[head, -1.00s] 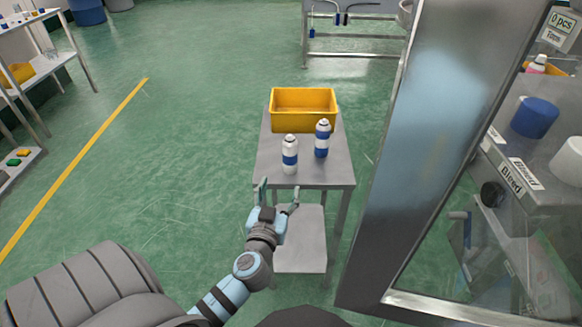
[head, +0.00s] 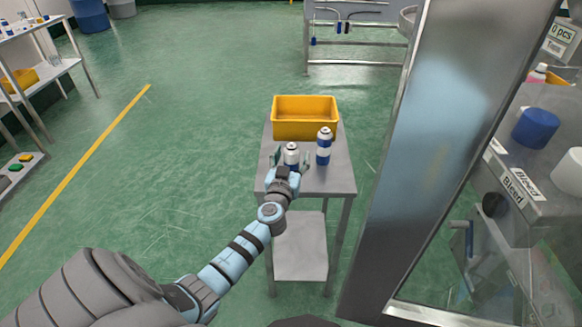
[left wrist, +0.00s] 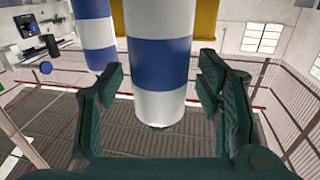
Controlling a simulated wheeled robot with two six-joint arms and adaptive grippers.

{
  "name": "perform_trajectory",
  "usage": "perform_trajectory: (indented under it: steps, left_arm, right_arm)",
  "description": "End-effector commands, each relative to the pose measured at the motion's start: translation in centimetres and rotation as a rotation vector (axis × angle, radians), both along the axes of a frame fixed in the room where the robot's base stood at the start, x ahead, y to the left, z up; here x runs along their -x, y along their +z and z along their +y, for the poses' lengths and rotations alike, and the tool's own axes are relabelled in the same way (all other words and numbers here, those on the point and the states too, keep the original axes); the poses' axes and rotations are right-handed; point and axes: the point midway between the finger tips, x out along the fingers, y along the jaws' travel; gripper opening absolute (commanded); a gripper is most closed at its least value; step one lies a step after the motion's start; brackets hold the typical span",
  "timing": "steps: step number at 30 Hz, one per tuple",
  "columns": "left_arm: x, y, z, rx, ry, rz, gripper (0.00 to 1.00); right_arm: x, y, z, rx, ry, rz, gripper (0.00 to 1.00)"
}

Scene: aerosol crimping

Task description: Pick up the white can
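The white can (head: 291,153) with a blue band stands upright on the small grey table, near its front left. In the left wrist view the can (left wrist: 158,103) hangs large from the top, between my fingers. My left gripper (head: 291,162) is at the can with its fingers on either side. It is open, with gaps between the fingers and the can in the left wrist view (left wrist: 160,75). The gripper and wrist hide the can's lower part in the head view. My right gripper is not in view.
A second blue and white can (head: 324,147) stands close by on the right. A yellow bin (head: 305,131) sits behind both on the grey table (head: 335,181). A metal frame post (head: 425,150) and a machine are on the right.

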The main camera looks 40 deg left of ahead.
Motion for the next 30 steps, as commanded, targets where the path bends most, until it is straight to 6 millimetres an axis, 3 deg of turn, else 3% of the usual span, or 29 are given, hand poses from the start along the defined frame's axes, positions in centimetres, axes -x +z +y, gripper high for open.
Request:
perform_trajectory:
  steps: [1, 9, 16, 20, 26, 30]
  left_arm:
    - [0.0, 0.0, 0.0, 0.000, 0.000, 0.000, 0.51]
    - [0.0, 0.0, 0.0, 0.000, 0.000, 0.000, 0.08]
    - [0.0, 0.1, -0.1, 0.000, 0.000, 0.001, 0.08]
    - [0.0, 1.0, 0.0, 0.000, 0.001, -0.001, 0.08]
    - [0.0, 5.9, 0.0, 0.000, 0.000, -0.004, 0.08]
    - [0.0, 11.6, 0.0, 0.000, -0.001, -0.005, 0.08]
  right_arm:
    - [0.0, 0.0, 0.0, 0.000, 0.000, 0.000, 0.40]
    - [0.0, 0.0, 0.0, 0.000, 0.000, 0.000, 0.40]
    - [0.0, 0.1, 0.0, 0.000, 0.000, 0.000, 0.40]
    - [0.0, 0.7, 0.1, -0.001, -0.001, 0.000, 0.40]
    - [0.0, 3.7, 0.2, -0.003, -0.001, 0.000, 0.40]
    - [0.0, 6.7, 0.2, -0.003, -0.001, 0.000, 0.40]
